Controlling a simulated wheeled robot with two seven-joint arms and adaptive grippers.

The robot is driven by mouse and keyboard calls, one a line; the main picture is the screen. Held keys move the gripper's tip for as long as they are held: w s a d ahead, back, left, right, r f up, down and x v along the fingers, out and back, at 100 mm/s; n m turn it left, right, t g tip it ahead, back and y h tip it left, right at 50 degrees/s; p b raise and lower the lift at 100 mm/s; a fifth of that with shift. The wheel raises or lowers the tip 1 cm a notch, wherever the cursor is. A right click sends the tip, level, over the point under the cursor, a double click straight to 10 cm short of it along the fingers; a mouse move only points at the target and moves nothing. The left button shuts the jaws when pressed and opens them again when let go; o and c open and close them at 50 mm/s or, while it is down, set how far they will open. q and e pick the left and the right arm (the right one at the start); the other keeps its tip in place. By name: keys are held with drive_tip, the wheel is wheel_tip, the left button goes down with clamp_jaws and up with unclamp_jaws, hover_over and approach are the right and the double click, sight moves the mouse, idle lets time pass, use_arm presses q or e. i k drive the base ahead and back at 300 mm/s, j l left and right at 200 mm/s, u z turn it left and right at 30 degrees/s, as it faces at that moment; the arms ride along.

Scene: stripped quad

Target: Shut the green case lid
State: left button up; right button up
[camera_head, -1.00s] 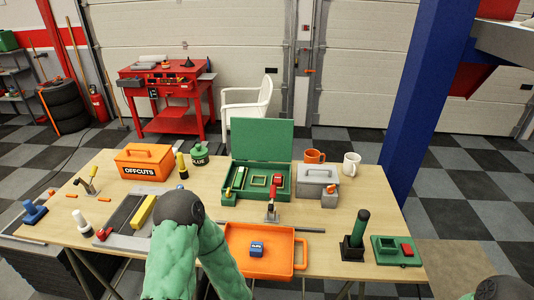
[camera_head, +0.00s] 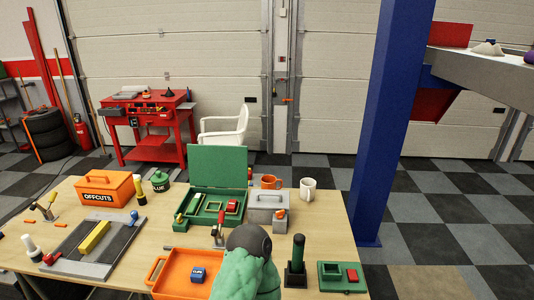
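The green case (camera_head: 193,222) stands open on the table, left of the picture's middle. Its green lid (camera_head: 218,167) stands up nearly vertical at the back edge. Inside the case are compartments with a red item (camera_head: 232,206) at the right and a pale frame-like shape beside it. A green, black-jointed arm of mine rises from the bottom edge, in front of the case and apart from the lid; I cannot tell which arm it is. Neither gripper's fingers show.
A red-handled clamp (camera_head: 218,236) stands just in front of the case. A grey box (camera_head: 266,212) is close on its right, with orange (camera_head: 268,182) and white (camera_head: 308,189) mugs behind. An orange tray (camera_head: 166,285) lies in front. The orange offcuts box (camera_head: 104,189) is left.

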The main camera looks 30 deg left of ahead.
sight(209, 166)
drive_tip(key=i+l+z, duration=0.2)
drive_tip(key=i+l, duration=0.55)
drive_tip(key=i+l+z, duration=0.15)
drive_tip(key=i+l, duration=0.5)
drive_tip(key=i+u, duration=0.9)
drive_tip(key=i+l+u, duration=0.25)
drive_tip(key=u, duration=0.2)
drive_tip(key=i+l+u, duration=0.6)
drive_tip(key=i+u, duration=0.15)
drive_tip(key=u, duration=0.15)
drive_tip(key=i+l+u, duration=0.15)
drive_tip(key=u, duration=0.3)
drive_tip(key=i+l+u, duration=0.25)
drive_tip(key=u, duration=0.15)
drive_tip(key=i+l+u, duration=0.15)
drive_tip(key=l+u, duration=0.25)
drive_tip(key=i+l+u, duration=0.1)
drive_tip(key=l+u, duration=0.3)
drive_tip(key=j, duration=0.1)
